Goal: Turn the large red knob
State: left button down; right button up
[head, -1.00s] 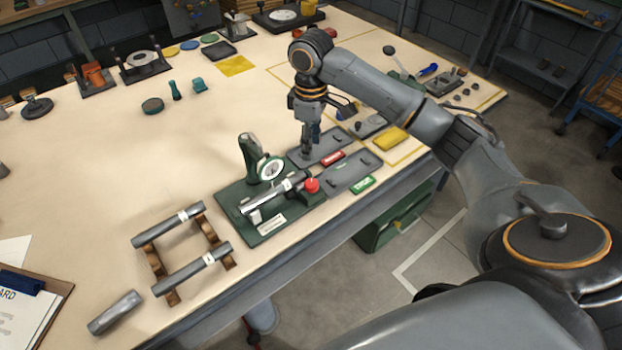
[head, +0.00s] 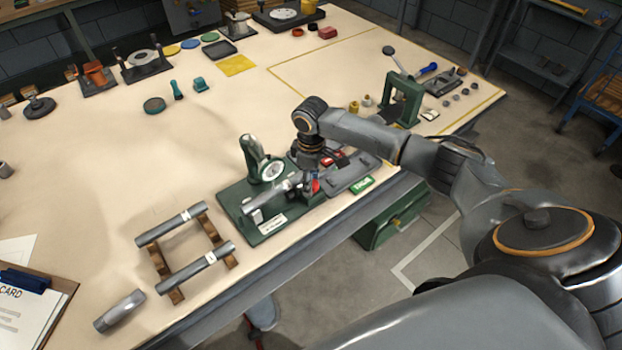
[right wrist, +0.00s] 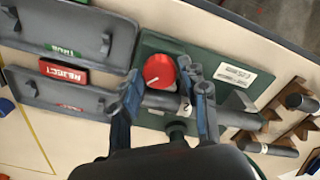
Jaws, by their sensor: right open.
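The large red knob (right wrist: 159,71) is a round red cap with a white pointer line, on the green fixture base (right wrist: 150,45). In the head view the knob (head: 315,186) is partly covered by my right gripper (head: 308,188). In the right wrist view my right gripper (right wrist: 164,80) is open, with its two blue-grey fingers on either side of the knob. I cannot tell whether they touch it. A grey cylinder labelled 2 (right wrist: 160,100) lies on the fixture beside the knob, partly behind the fingers. My left gripper is not in view.
Grey trays with a green TRUE label (right wrist: 66,51) and a red REJECT label (right wrist: 63,72) adjoin the fixture. A round dial gauge (head: 271,169) stands behind the knob. A wooden rack (head: 170,285) with two cylinders sits to the left. The table's middle is clear.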

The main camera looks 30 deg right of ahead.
jog(key=c, duration=0.9)
jog(key=shift+r+m+p, duration=0.15)
jog(key=shift+m+p, duration=0.25)
jog(key=shift+p, duration=0.4)
jog(key=m+p, duration=0.2)
jog(key=p, duration=0.1)
jog(key=shift+r+m+p, duration=0.1)
jog(key=shift+m+p, duration=0.2)
jog(key=shift+m, duration=0.1)
jog(key=m+p, duration=0.2)
jog(key=shift+m+p, duration=0.3)
jog(key=shift+m, duration=0.1)
jog(key=shift+f+m+p, duration=0.2)
jog(key=shift+m+p, duration=0.3)
jog(key=shift+m, duration=0.2)
jog(key=shift+w+d, duration=0.1)
